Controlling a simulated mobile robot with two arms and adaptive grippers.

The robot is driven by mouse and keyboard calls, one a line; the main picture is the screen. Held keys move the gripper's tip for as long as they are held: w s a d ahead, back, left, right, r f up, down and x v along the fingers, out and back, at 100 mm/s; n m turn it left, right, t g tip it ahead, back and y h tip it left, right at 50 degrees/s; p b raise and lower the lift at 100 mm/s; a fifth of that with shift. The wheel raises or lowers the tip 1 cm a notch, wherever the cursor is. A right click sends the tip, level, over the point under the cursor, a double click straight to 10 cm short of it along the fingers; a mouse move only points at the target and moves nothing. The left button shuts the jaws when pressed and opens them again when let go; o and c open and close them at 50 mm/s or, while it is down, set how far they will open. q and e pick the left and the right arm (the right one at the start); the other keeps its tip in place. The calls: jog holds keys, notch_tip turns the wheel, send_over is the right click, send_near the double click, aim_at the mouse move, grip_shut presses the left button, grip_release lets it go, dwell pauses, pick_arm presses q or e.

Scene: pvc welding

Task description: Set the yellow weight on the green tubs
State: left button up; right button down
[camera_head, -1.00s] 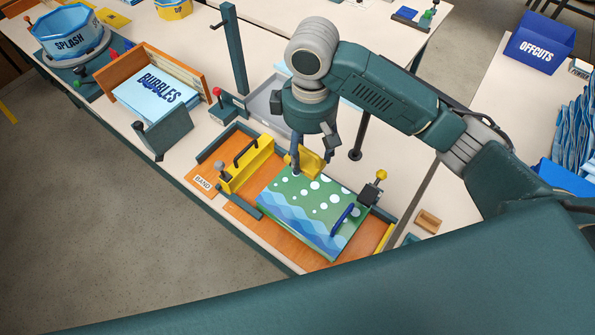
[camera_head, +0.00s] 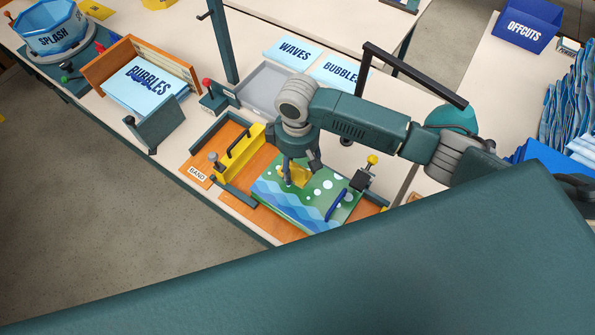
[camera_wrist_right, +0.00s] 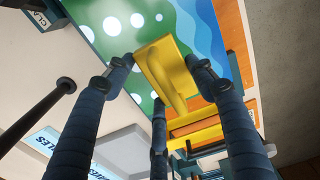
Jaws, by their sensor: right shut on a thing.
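The green tubs show as a flat green panel with white dots and blue waves (camera_head: 283,204), lying on an orange board; it also shows in the wrist view (camera_wrist_right: 205,20). A small yellow weight (camera_head: 299,175) is at the panel's back part. My right gripper (camera_head: 299,165) points down there, shut on the weight. In the wrist view the weight (camera_wrist_right: 165,70) sits between my right fingers (camera_wrist_right: 165,72), over the green surface. I cannot tell whether it touches the panel. My left gripper is not in view.
A yellow block with a black handle (camera_head: 240,150) stands left of the panel. A blue handle (camera_head: 337,205) and a yellow-knobbed clamp (camera_head: 363,176) are at its right. A grey tray (camera_head: 262,88) lies behind. A large teal surface covers the foreground.

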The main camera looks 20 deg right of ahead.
aim_at(297, 174)
jog(key=shift+f, duration=2.2)
jog(key=shift+f, duration=0.1)
jog(key=c, duration=0.7)
grip_release()
jog(key=shift+o, duration=0.2)
notch_tip(297, 174, up, 12)
jog(key=shift+r+b, duration=0.1)
jog(key=shift+b, duration=0.45)
jog(key=shift+s, duration=0.1)
